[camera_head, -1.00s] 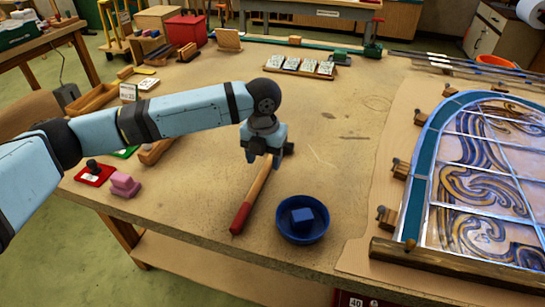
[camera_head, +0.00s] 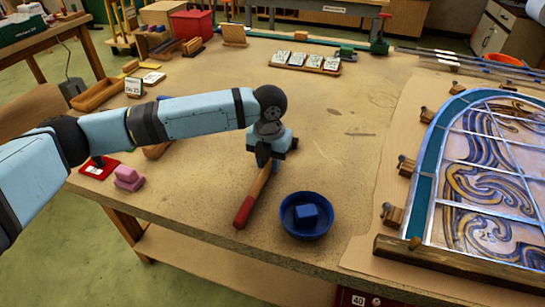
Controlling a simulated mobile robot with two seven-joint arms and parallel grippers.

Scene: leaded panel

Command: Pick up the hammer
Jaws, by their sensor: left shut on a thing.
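The hammer (camera_head: 249,202) lies on the workbench with its red grip end toward the front edge and its wooden handle running back under my left gripper. My left gripper (camera_head: 265,164) points down over the far part of the handle and is shut on the hammer. The gripper and wrist hide the hammer's head. I cannot tell whether the hammer is clear of the bench top. My right gripper is not in the head view.
A blue bowl (camera_head: 306,233) with a blue block (camera_head: 305,213) stands just right of the red grip. A leaded panel (camera_head: 470,190) fills the right side, edged by wooden blocks.

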